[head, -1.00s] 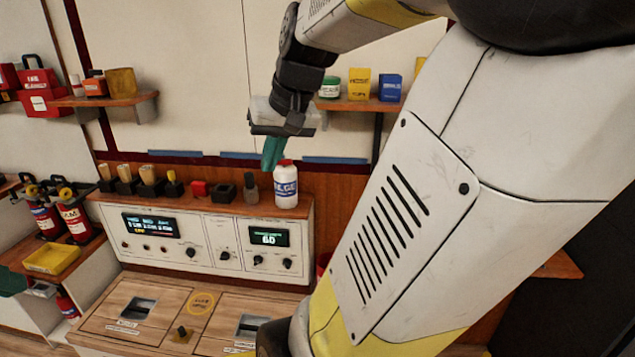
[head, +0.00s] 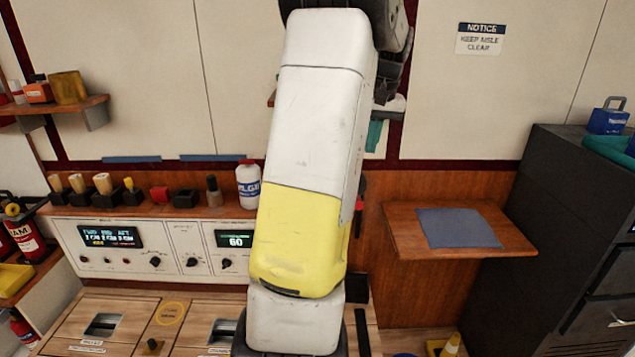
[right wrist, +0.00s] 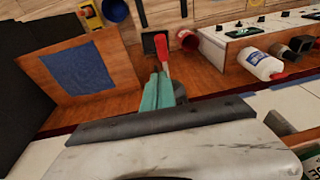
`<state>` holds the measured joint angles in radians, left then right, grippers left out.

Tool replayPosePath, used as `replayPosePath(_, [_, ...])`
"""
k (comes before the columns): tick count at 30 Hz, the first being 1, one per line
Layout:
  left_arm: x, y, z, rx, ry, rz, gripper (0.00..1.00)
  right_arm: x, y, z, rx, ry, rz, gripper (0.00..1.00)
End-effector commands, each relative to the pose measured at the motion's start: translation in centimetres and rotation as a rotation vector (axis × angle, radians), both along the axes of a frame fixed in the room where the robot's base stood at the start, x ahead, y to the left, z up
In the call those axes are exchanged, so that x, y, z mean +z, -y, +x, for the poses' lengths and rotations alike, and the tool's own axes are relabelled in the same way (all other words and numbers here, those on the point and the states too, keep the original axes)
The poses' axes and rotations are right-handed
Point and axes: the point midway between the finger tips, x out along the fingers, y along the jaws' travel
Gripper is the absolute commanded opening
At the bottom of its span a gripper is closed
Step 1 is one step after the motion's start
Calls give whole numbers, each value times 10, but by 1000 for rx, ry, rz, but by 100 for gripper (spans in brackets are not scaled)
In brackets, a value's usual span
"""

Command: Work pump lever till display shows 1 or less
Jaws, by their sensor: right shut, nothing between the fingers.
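The display (head: 235,240) on the white console reads 60. A red handle (right wrist: 162,48), which looks like the pump lever, stands just beyond my right fingertips in the right wrist view; in the head view only a small red and dark piece (head: 360,190) shows beside my arm. My right gripper (head: 375,137) hangs with its teal fingers pointing down, above and apart from the console shelf. In the right wrist view its fingers (right wrist: 156,92) are together and empty. They overlap the handle's line of sight; contact cannot be told. My left gripper is out of view.
My right arm hides the console's right end. A white bottle (head: 248,183) and several small items stand on the console top. A wooden shelf (head: 400,225) with a blue mat (head: 458,228) is at right, beside a dark cabinet (head: 570,230). A yellow item (head: 450,345) is below.

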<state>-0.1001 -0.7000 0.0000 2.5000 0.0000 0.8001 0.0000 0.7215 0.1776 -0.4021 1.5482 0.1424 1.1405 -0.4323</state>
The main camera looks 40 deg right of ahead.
Motion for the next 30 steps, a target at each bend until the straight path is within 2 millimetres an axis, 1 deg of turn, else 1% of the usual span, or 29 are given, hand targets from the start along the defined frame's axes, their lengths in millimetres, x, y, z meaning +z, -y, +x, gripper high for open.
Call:
replayPosePath(5, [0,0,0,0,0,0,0,-4,0,1,1,-1,0,0])
replayPosePath(8, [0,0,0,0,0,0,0,-14,0,3,1,-2,3,0])
replayPosePath(11, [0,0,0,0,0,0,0,-30,1,5,1,-3,4,0])
replayPosePath(18, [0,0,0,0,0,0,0,-82,4,15,1,-3,4,0])
replayPosePath(21, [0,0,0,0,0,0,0,-101,6,19,1,-2,3,0])
replayPosePath(27, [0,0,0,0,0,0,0,-126,-3,17,1,0,1,0])
replayPosePath(30, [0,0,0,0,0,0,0,-133,-4,17,1,1,-1,0])
